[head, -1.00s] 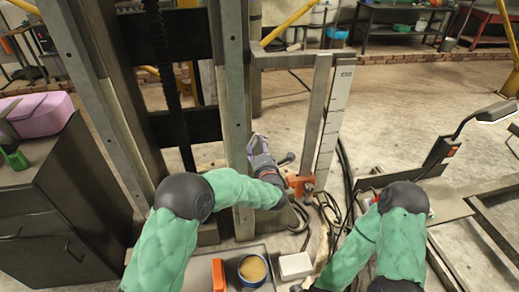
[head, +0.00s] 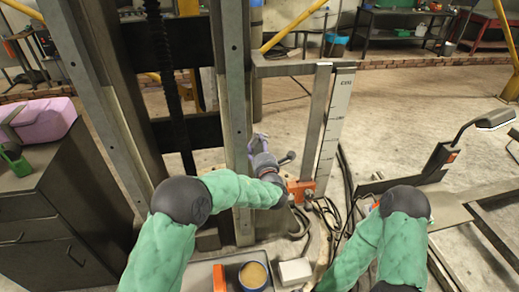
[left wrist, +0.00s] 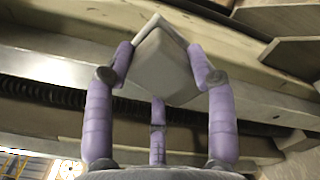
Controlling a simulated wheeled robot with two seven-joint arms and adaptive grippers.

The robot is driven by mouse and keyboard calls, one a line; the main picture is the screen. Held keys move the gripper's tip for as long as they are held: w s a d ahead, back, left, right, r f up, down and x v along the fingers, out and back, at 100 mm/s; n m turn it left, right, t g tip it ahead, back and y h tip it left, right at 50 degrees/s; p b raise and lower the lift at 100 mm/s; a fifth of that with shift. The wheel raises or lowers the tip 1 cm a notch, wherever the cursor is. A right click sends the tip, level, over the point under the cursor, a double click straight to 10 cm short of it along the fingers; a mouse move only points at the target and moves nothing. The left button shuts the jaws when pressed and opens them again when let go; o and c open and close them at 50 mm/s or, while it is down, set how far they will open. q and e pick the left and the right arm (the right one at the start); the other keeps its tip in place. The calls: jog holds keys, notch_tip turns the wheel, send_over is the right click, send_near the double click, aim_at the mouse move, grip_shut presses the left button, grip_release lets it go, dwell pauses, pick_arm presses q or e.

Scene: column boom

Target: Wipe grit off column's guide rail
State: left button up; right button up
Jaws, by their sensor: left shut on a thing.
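The column's tall grey upright (head: 236,85), with a flat face that looks like the guide rail, stands left of centre in the head view. My left gripper (head: 260,146) is at its right side, low on the column. In the left wrist view, the purple fingers (left wrist: 165,85) are shut on a grey-beige block-like pad (left wrist: 168,62). Behind the pad run long pale rails (left wrist: 45,110) and a dark ridged rod. I cannot tell whether the pad touches the rail, and no grit can be made out. My right gripper is out of view below the head picture.
A tray (head: 198,278) at the bottom holds an orange item (head: 219,278) and a blue-rimmed tin (head: 253,275). A white box (head: 295,271) lies beside it. A ruled post (head: 335,120), an orange block (head: 300,190) and cables are right of the gripper. A cabinet (head: 50,215) stands left.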

pick_arm(q)
jog(key=shift+r, duration=0.45)
jog(key=shift+w, duration=0.1)
jog(key=shift+f+b, duration=1.65)
jog(key=shift+f, duration=0.45)
jog(key=s+d, duration=0.1)
jog(key=s, duration=0.5)
jog(key=shift+d, duration=0.1)
